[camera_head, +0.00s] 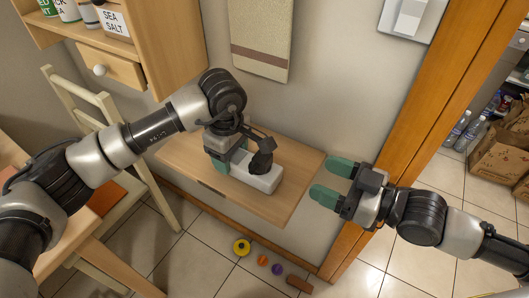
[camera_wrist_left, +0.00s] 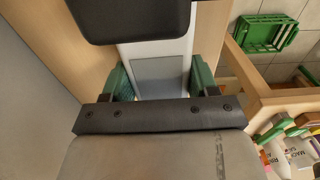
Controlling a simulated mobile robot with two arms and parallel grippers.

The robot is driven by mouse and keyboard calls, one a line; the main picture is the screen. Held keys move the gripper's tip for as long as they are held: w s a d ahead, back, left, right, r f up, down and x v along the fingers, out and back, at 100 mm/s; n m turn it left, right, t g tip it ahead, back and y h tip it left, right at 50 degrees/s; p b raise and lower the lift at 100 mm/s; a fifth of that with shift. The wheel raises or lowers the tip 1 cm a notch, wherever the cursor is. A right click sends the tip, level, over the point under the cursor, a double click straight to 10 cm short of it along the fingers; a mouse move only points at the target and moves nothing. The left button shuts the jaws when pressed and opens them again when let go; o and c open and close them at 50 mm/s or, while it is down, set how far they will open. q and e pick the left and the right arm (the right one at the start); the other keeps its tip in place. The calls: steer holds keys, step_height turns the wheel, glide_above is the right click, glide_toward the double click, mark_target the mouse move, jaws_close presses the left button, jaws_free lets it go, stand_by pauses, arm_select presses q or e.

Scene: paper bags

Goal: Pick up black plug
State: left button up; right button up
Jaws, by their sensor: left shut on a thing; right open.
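The black plug (camera_head: 262,162) shows as a dark rounded piece at the top of a white block (camera_head: 262,181) on the small wooden wall shelf. My left gripper (camera_head: 228,160) has its green fingers on either side of the white block, shut on it, beside the plug. In the left wrist view the white block (camera_wrist_left: 155,48) lies between the fingers (camera_wrist_left: 155,80), and a black shape, probably the plug, covers its far part. My right gripper (camera_head: 332,181) is open and empty, just right of the shelf.
The wooden shelf (camera_head: 190,160) has a bare left part. A wooden door frame (camera_head: 400,115) stands to the right. A cream chair (camera_head: 85,95) and a cabinet (camera_head: 165,40) are at left. Several small coloured objects, including a yellow ring (camera_head: 241,248), lie on the floor.

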mark_target(269, 158)
steer(key=shift+o, duration=0.3)
steer(key=shift+s, duration=0.1)
steer(key=x, duration=1.2)
steer(key=shift+s+a, duration=0.25)
steer(key=shift+a, duration=0.05)
steer(key=shift+r, duration=0.1)
steer(key=c, duration=1.1)
